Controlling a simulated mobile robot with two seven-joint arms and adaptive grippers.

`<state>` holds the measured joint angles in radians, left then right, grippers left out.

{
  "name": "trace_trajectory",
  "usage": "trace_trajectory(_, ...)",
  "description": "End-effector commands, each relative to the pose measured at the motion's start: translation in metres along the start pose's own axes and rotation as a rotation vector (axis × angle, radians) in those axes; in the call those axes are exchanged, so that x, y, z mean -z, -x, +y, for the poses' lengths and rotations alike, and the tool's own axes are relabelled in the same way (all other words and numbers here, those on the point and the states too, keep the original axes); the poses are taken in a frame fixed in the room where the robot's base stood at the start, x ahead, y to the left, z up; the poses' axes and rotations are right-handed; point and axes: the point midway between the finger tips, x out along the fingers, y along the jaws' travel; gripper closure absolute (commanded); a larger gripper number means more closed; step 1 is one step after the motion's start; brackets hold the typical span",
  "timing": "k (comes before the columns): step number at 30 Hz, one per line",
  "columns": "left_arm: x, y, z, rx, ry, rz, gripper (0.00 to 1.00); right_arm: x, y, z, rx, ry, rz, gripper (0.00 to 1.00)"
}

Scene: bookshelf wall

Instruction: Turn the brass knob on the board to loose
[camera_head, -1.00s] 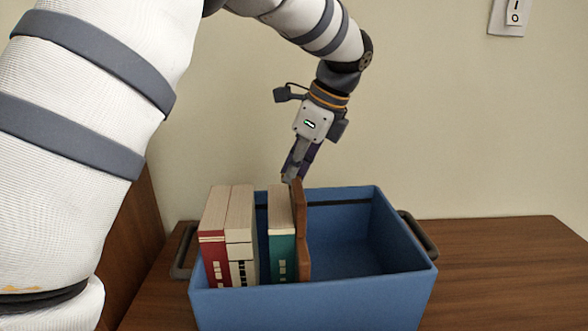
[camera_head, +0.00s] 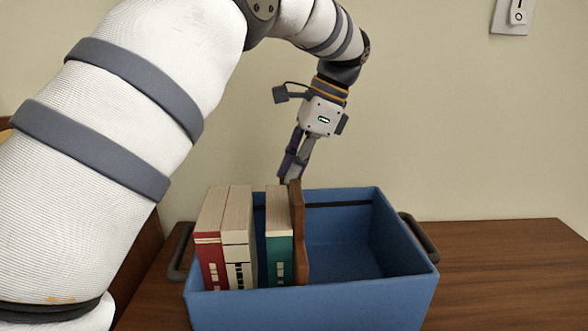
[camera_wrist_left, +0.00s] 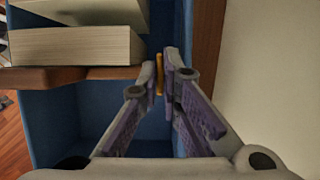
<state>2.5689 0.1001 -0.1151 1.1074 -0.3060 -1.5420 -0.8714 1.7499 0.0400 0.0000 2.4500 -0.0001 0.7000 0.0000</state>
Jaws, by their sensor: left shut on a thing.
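A blue box (camera_head: 330,300) stands on the wooden surface. Inside it, a brown wooden board (camera_head: 300,240) stands upright beside a teal book. My left gripper (camera_head: 289,178) reaches down from above to the board's far end. In the left wrist view its fingertips (camera_wrist_left: 164,68) are closed around a small brass-coloured piece, the knob (camera_wrist_left: 159,76), at the end of the board (camera_wrist_left: 85,76). The fingers cover most of the knob. In the head view the knob is hidden behind the fingers and board. My right gripper is not in view.
A red book (camera_head: 210,262), a cream book (camera_head: 240,262) and the teal book (camera_head: 279,258) stand left of the board. The box's right half is empty. Dark handles (camera_head: 419,237) stick out at the box's sides. The beige wall (camera_head: 470,120) is close behind.

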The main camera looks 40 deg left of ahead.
Motion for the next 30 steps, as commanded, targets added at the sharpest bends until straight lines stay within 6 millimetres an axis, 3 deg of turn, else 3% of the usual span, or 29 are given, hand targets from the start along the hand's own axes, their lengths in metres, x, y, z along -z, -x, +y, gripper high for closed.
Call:
trace_trajectory(10, -0.001, 0.001, 0.0, 0.001, 0.005, 0.001, 1.0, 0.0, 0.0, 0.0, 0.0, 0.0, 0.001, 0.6)
trace_trajectory(11, -0.001, 0.001, 0.0, 0.001, 0.004, 0.001, 0.88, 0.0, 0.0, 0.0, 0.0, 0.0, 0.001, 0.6)
trace_trajectory(12, -0.001, 0.001, 0.0, 0.001, 0.004, 0.001, 0.86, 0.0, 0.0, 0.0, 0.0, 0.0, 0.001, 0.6)
trace_trajectory(20, 0.0, 0.001, 0.0, 0.001, 0.003, 0.001, 0.86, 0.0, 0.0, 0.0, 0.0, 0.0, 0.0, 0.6)
trace_trajectory(23, 0.0, 0.011, -0.001, 0.003, 0.003, 0.002, 0.86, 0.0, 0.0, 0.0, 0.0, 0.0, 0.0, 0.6)
trace_trajectory(30, 0.0, 0.059, -0.001, 0.004, 0.003, 0.003, 0.86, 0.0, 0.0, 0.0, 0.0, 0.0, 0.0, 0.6)
